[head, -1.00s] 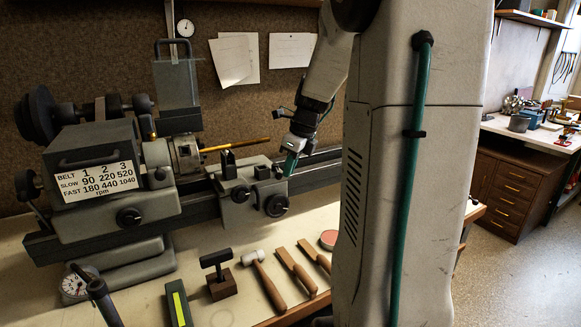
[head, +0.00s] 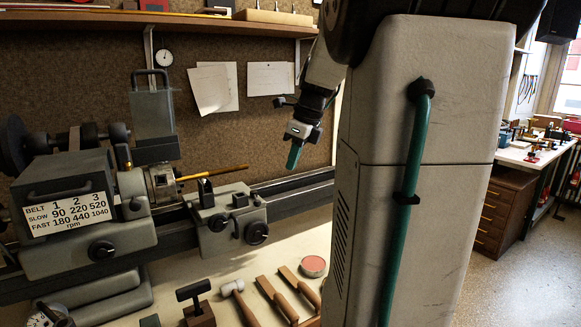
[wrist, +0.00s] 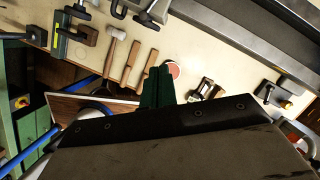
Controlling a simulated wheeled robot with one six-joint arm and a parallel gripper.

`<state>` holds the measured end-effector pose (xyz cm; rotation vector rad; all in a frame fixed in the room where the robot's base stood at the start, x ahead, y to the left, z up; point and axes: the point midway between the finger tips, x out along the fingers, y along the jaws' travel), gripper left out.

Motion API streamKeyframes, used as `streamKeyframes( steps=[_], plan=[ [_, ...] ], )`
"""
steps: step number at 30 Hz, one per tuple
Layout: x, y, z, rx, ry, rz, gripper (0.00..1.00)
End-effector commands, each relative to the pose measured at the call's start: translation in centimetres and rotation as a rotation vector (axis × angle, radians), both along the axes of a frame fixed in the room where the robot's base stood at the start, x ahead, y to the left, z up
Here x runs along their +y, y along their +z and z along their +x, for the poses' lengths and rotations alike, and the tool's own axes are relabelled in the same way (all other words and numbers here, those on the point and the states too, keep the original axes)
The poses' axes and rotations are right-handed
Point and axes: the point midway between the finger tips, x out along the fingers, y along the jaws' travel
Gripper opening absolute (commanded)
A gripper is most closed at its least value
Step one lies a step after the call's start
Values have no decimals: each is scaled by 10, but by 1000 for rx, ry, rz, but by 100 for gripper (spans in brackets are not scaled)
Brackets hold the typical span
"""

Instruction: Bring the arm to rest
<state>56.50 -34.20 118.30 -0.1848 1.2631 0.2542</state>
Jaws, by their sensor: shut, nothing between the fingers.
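My gripper (head: 293,157) hangs from the wrist in the head view, its green fingers pointing down. It is shut and empty, above and behind the lathe bed's right part, apart from it in the picture. In the wrist view the green fingers (wrist: 157,87) are together at the middle, with the workbench and its tools below them. My arm's upper link comes down from behind my large pale column, which hides part of the bench. The lathe (head: 70,240) stands on the bench at the left, with a brass rod (head: 213,173) in its chuck.
The bench front holds a mallet (head: 233,287), two wooden-handled tools (head: 278,299) and a round reddish tin (head: 313,265). A shelf (head: 190,25) runs along the wall above. A second bench (head: 519,154) stands at the right, with open floor (head: 540,255) beside it.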

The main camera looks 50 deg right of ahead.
Motion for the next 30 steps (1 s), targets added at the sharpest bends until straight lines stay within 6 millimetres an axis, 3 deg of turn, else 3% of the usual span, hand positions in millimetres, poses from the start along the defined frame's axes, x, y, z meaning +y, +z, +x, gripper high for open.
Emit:
streamKeyframes(
  steps=[16,20,23,26,30],
  plan=[
    [1,0,1,0,3,-1,0],
    [1,0,0,-6,80,-24,0],
    [3,-8,-5,-1,258,-67,0],
    [17,-24,-20,17,533,-118,0],
    [74,-39,-36,25,1046,-207,0]
  ],
)
